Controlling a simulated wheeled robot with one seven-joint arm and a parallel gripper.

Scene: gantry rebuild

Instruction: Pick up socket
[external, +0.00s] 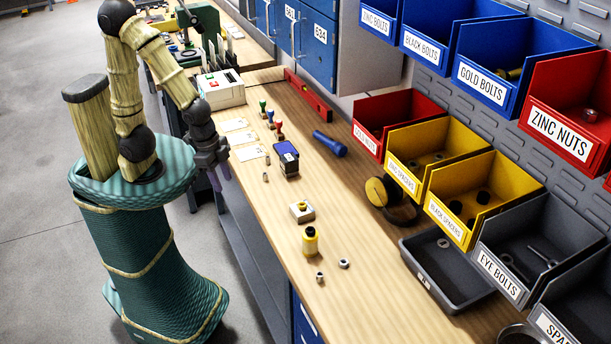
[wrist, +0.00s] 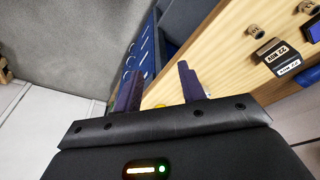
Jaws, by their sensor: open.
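Small metal pieces lie on the wooden bench in the external view. One short metal cylinder (external: 320,277) stands near the front edge, with a metal ring-like piece (external: 344,263) to its right. Two more small metal pieces, one upper (external: 267,160) and one lower (external: 265,177), are farther back near the blue-topped box. Which one is the socket I cannot tell at this size. My gripper (external: 215,178) is open and empty, hanging beside the bench's left edge, apart from all these pieces. In the wrist view my two fingers (wrist: 160,72) are spread, with no socket recognisable between them.
Labelled bins line the right. A grey tray (external: 445,270) sits below them.

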